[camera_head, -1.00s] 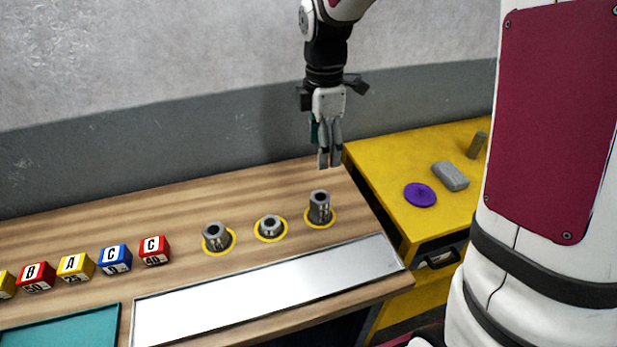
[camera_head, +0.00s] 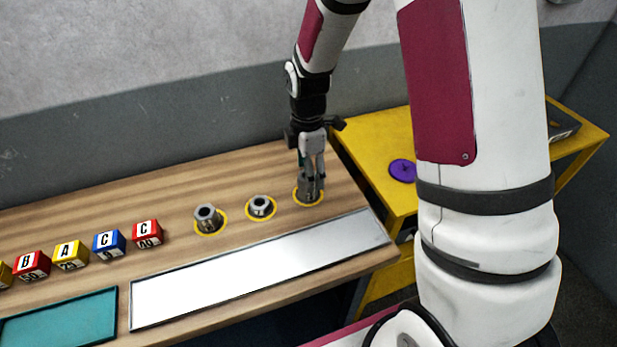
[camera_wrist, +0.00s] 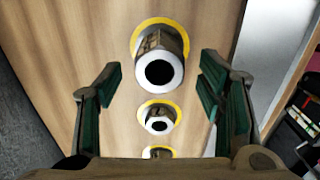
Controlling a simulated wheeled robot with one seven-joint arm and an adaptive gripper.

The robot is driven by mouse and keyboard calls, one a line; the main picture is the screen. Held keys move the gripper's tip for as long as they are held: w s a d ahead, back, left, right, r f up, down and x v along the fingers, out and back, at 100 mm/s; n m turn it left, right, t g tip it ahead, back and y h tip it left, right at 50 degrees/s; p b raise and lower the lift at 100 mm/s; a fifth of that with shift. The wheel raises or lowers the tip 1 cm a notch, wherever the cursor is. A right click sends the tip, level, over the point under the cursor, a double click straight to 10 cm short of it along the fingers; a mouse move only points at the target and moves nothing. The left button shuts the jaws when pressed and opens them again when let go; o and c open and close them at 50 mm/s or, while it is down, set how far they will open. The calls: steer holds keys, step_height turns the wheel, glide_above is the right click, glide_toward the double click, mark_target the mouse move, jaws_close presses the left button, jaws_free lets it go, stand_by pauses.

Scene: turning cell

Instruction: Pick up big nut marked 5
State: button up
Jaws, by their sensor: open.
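Three grey metal nuts stand upright on the wooden bench, each in a yellow ring. The tallest, right nut (camera_head: 309,190) is partly hidden by my gripper (camera_head: 312,172). In the wrist view this nut (camera_wrist: 160,57) shows its round hole between the two green-padded fingers of my open gripper (camera_wrist: 158,82); I cannot tell whether they touch it. The middle nut (camera_head: 261,206) is short, and the left nut (camera_head: 208,218) is wider. In the wrist view they line up below the nearest one (camera_wrist: 158,123). Marks on the nuts are too small to read, so I cannot tell which is 5.
Lettered cubes (camera_head: 148,232) stand in a row at the left. A pale metal-framed panel (camera_head: 260,266) lies along the front of the bench, beside a teal tray (camera_head: 60,322). A yellow table (camera_head: 372,140) with a purple disc (camera_head: 402,171) stands at the right.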

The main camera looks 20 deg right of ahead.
steer(key=shift+f, duration=0.5)
steer(key=c, duration=1.4)
